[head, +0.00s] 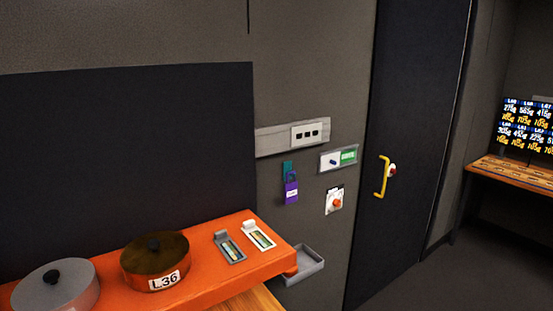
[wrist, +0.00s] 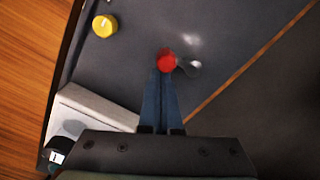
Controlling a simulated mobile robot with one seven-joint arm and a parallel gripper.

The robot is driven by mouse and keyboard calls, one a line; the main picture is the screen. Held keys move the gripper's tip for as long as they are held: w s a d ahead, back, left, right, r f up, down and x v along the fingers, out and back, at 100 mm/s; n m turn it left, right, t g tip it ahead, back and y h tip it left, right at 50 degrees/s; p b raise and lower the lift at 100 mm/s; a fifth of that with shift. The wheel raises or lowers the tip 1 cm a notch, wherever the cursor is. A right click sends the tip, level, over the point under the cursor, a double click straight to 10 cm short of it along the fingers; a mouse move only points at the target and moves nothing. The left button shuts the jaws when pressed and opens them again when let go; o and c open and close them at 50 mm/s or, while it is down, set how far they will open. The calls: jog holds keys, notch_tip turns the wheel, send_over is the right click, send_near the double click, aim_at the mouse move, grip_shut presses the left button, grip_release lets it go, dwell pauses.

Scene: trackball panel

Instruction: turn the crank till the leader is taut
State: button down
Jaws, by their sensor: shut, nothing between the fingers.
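In the wrist view my gripper (wrist: 166,75) has its two blue fingers together, with nothing seen between them. A round red knob (wrist: 166,60) shows right at the fingertips; I cannot tell whether they touch it. A small shiny grey piece (wrist: 188,66) sits just right of the knob, and I cannot tell if the two form a crank. No leader can be made out. In the head view an orange bench (head: 205,279) carries a grey lidded drum (head: 60,292) and an orange-brown drum (head: 156,262) marked L36, each with a black top knob. My gripper is not in the head view.
The wrist view also shows a yellow knob (wrist: 104,26) and a pale box (wrist: 92,112) left of the fingers. In the head view, a grey tray (head: 308,263), a purple padlock (head: 291,188) and a dark door (head: 413,130) with a yellow handle (head: 381,177) stand right of the bench.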

jog(key=shift+w, duration=0.1)
jog(key=shift+w+d+b, duration=0.45)
jog(key=shift+w+b, duration=0.05)
jog(key=shift+w, duration=0.25)
jog(key=shift+w+d, duration=0.2)
jog(key=shift+w, duration=0.05)
jog(key=shift+w+d, duration=0.3)
jog(key=shift+d, duration=0.05)
jog(key=shift+w+d, duration=0.1)
jog(key=shift+d, duration=0.2)
dwell(0.3)
